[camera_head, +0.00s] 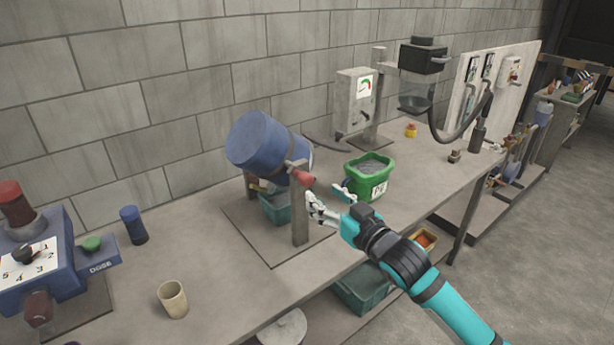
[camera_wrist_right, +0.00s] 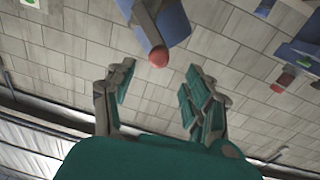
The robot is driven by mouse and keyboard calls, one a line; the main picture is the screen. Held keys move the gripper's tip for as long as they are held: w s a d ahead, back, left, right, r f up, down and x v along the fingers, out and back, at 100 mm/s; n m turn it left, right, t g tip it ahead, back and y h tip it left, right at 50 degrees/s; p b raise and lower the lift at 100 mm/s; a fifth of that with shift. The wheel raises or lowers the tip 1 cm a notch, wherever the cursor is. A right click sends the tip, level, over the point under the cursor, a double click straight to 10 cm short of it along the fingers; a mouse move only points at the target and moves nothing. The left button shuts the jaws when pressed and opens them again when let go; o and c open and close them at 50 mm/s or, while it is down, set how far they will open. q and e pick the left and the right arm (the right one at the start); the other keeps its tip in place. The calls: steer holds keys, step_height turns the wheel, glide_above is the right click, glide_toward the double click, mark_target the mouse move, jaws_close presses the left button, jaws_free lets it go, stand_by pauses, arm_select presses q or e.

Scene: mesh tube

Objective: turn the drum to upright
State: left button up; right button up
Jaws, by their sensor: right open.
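The blue drum (camera_head: 258,143) is tilted on its stand, its closed blue end up to the left. A red knob (camera_head: 303,178) is on the drum's side, facing my right gripper. My right gripper (camera_head: 326,200) is open and empty, just below and right of the red knob, apart from it. In the right wrist view the red knob (camera_wrist_right: 159,57) shows beyond the two open fingers (camera_wrist_right: 155,100), with part of the blue drum (camera_wrist_right: 158,22) behind it. My left gripper is not in view.
A green bucket (camera_head: 371,178) stands right behind my right gripper. A teal bin (camera_head: 277,206) sits under the drum.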

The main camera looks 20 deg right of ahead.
mark_target(309, 184)
steer(key=p+x, duration=0.1)
steer(key=x, duration=0.6)
steer(key=shift+w+a+p, duration=0.1)
steer(key=shift+w+p, duration=0.2)
steer(key=shift+w, duration=0.1)
steer(key=shift+c, duration=0.3)
jaws_close()
steer(key=shift+f, duration=0.1)
